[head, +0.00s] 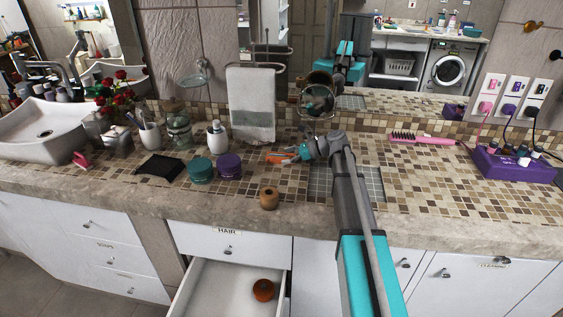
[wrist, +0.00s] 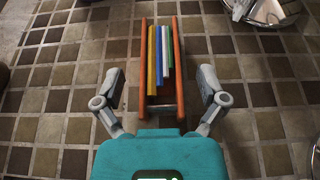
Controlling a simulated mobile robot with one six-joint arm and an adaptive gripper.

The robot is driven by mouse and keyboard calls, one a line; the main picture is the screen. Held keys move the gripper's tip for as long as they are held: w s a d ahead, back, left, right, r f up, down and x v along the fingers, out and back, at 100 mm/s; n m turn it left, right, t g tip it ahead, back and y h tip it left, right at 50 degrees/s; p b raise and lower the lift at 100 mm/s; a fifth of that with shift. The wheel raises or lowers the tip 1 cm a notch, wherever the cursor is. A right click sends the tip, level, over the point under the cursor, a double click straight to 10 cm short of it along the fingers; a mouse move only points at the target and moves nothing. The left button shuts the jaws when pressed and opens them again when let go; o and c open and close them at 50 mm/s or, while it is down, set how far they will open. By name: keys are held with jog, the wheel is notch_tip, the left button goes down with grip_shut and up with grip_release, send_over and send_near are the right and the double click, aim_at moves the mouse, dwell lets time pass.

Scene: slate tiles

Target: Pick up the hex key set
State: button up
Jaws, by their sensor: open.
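The hex key set (wrist: 178,75) lies on the tiled counter in the wrist view, with two long orange sides and blue, yellow, white and green strips between them. My gripper (wrist: 161,82) is open, with one finger on each side of the set and a visible gap to both. The near end of the set reaches back close to the teal gripper body. In the head view the set (head: 280,157) shows as a small orange shape beside my gripper (head: 303,152), partly hidden by it.
Teal (head: 201,170) and purple (head: 229,166) round containers stand left of the set, and a brown wooden piece (head: 269,198) stands in front. A round mirror (head: 318,99) is close behind my gripper. A pink brush (head: 421,138) lies to the right. A drawer (head: 215,292) below is open.

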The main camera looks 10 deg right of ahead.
jog(key=shift+a+f, duration=0.1)
jog(key=shift+a, duration=0.15)
jog(key=shift+c, duration=0.2)
grip_shut()
dwell(0.5)
